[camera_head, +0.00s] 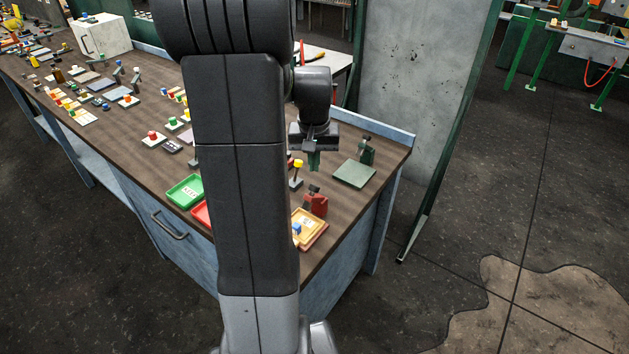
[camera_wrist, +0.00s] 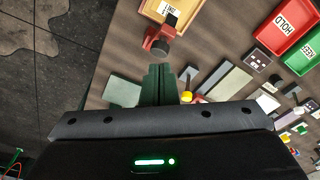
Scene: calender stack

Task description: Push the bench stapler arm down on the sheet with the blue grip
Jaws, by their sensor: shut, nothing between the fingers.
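My gripper (camera_head: 314,161) hangs over the right end of the bench, partly behind my arm. Its dark green fingers are together and empty; they also show in the wrist view (camera_wrist: 158,83). A red device with a dark top (camera_head: 315,201), perhaps the stapler, stands behind an orange-yellow tray (camera_head: 313,236). In the wrist view the red device (camera_wrist: 155,37) is just beyond the fingertips, apart from them. A small blue piece (camera_head: 297,228) is at the tray's left side, perhaps the blue grip; I cannot tell what it belongs to. A pale sheet lies in the tray.
A green plate with a dark upright (camera_head: 354,174) stands at the right. A yellow-topped post (camera_head: 298,166) is near the gripper. Green (camera_head: 185,191) and red (camera_wrist: 281,27) trays are nearby. Several coloured small items fill the left bench. My arm hides the middle.

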